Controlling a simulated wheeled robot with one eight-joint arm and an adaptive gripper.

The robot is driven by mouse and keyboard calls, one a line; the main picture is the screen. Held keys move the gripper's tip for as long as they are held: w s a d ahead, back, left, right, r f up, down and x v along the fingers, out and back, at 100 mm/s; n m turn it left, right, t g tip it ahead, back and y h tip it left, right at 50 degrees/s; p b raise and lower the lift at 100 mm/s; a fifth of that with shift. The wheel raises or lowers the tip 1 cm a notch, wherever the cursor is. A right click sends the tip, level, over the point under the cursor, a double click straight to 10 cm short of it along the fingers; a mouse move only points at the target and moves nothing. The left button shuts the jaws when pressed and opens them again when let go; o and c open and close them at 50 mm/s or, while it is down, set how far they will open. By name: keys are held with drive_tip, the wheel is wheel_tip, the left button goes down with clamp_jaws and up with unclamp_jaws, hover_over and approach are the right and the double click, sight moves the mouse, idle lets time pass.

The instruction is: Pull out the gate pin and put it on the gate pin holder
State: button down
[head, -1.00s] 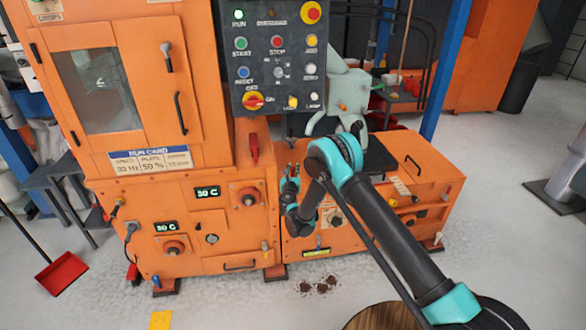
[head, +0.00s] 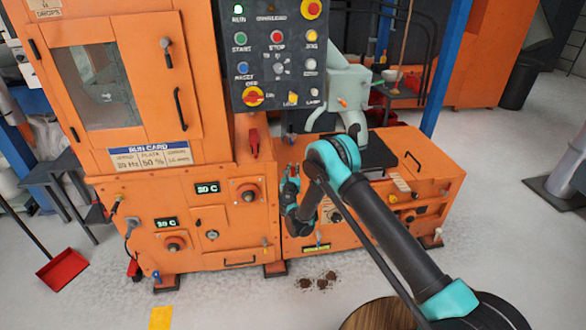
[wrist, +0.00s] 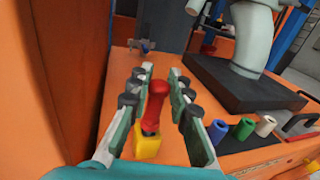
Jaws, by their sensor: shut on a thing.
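In the wrist view a red handle (wrist: 156,103) with a yellow block (wrist: 148,146) at its lower end stands between my gripper's fingers; it looks like the gate pin. My gripper (wrist: 154,82) is shut on it, with a finger on each side. Whether the pin is seated in anything is hidden. I cannot identify the gate pin holder for certain.
A tall orange cabinet wall stands close on the left in the wrist view. A black plate (wrist: 240,88) bearing a pale machine and blue, green and white pegs (wrist: 243,129) lie to the right. Dark spilled material (head: 318,282) is on the floor.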

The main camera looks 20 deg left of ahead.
drive_tip(key=shift+f, duration=0.6)
drive_tip(key=c, duration=1.3)
unclamp_jaws()
wheel_tip(320, 180, up, 10)
